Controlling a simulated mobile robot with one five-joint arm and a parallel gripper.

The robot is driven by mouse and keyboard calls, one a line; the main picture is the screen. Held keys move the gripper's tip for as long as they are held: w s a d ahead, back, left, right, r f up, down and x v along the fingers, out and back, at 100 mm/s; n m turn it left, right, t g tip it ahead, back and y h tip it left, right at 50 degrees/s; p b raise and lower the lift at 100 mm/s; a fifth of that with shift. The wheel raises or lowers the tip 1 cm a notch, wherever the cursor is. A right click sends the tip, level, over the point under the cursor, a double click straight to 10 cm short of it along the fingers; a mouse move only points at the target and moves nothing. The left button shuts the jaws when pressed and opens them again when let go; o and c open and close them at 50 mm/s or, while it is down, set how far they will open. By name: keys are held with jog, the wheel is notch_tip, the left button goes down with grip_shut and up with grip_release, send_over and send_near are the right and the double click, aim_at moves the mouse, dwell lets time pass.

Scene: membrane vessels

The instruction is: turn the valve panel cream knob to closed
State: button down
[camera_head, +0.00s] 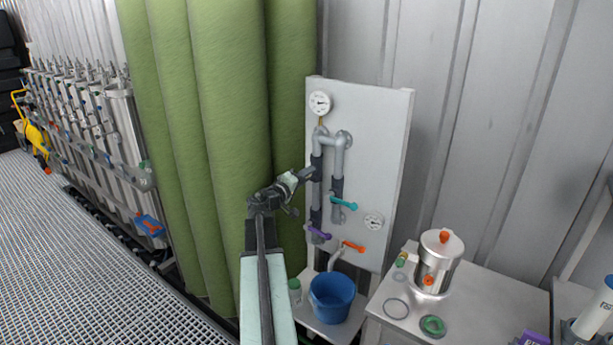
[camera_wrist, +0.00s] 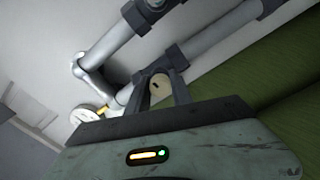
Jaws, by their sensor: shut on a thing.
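The white valve panel (camera_head: 375,120) stands against the wall with grey pipes and dark fittings on its face. My gripper (camera_head: 309,173) reaches its upper left pipe. In the wrist view the cream knob (camera_wrist: 161,85) is round with a small dark mark and sits beside a grey pipe. The fingers of my gripper (camera_wrist: 160,78) are shut on it, one on each side. In the head view the cream knob cannot be made out behind my gripper. Its exact turn angle is hard to tell.
The panel also bears a teal handle (camera_head: 344,203), a purple handle (camera_head: 319,233), an orange handle (camera_head: 353,246) and two gauges. A blue bucket (camera_head: 331,297) stands below. Green rolls (camera_head: 225,120) stand close on the left. A table with a steel vessel (camera_head: 437,262) is at right.

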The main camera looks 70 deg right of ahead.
jog(key=shift+s+f+m, duration=0.1)
jog(key=shift+s+m, duration=0.05)
jog(key=shift+m, duration=0.95)
jog(key=c, duration=1.1)
grip_release()
jog(key=v, duration=0.7)
jog(key=shift+a, duration=0.35)
jog(key=shift+w, duration=0.2)
